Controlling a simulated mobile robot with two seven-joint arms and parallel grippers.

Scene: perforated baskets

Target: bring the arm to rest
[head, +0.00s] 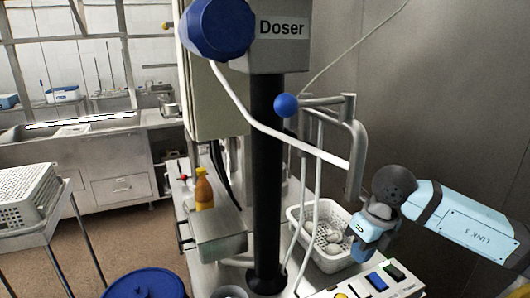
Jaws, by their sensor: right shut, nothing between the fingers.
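My right arm comes in from the right edge, light blue. My right gripper (359,250) points down at the right side of a white perforated basket (297,222). Its fingers are shut and hold nothing; they are small and partly hidden by the wrist. The basket stands on the machine's metal top and holds a few pale round items (334,238). I cannot tell whether the gripper touches the basket. My left gripper is not in view.
A Doser machine with a black column (268,180), a blue-knobbed lever (286,105) and bent metal bars stands left of the gripper. Coloured buttons (376,281) lie just below it. An orange bottle (203,190), a blue lid (145,284) and white baskets (28,195) are further left.

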